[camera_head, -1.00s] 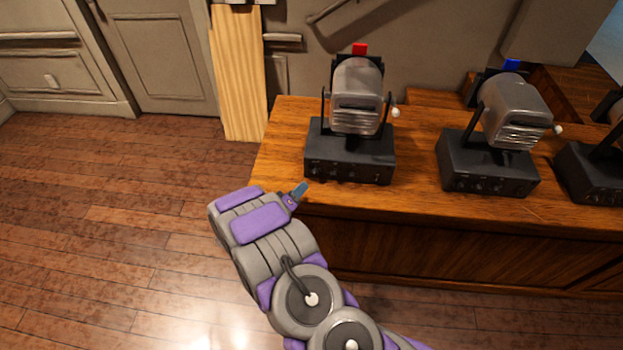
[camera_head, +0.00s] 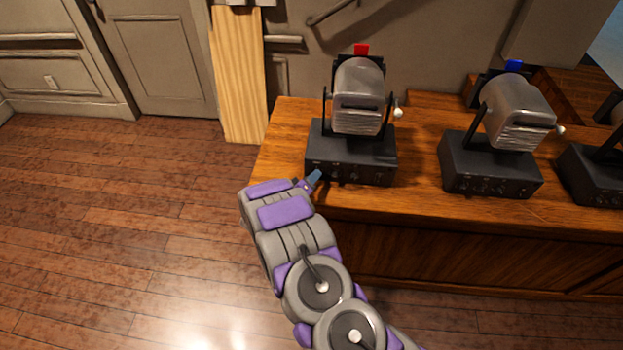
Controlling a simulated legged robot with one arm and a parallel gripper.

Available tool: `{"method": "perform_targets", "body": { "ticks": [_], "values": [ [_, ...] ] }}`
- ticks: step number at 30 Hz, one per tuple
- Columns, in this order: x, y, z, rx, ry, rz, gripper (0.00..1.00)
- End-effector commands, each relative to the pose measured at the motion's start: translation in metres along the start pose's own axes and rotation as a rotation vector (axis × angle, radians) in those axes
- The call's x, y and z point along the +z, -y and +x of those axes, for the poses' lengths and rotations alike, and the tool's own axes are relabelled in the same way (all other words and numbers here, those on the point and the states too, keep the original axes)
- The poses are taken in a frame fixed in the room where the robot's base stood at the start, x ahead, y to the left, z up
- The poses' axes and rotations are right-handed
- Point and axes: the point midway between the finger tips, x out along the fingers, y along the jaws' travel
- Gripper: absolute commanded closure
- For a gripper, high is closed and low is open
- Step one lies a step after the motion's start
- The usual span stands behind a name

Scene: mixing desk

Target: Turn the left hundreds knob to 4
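The left mixing machine stands on the wooden desk, with a black base (camera_head: 350,153), a grey metal drum (camera_head: 358,97) and a red marker (camera_head: 361,49) on top. Small knobs (camera_head: 354,176) line the lower front of its base; their numbers are too small to read. My gripper (camera_head: 314,178) is at the left end of this front face, close to the leftmost knobs and partly covering them. I cannot tell whether it touches a knob. Only its blue-grey tip shows, so its opening is unclear.
A second machine (camera_head: 490,163) with a blue marker (camera_head: 514,65) stands to the right, and a third (camera_head: 594,170) is cut by the right edge. The wooden desk (camera_head: 450,212) has a front edge below the machines. Open floor (camera_head: 120,230) lies left.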

Motion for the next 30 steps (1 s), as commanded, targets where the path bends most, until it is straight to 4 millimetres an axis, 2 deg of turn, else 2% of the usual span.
{"method": "perform_targets", "body": {
  "ticks": [1,6,8,20,30],
  "values": [
    [0.0005,0.0004,0.0001,-0.002,0.0,0.0,0.8],
    [0.0011,0.0009,0.0006,-0.003,0.001,-0.001,0.96],
    [0.0013,0.0013,0.0007,-0.004,0.002,-0.001,1.0],
    [0.002,0.001,0.0014,-0.028,0.007,0.045,1.0],
    [0.0035,-0.0013,0.001,-0.139,0.023,0.261,1.0]
  ]
}}
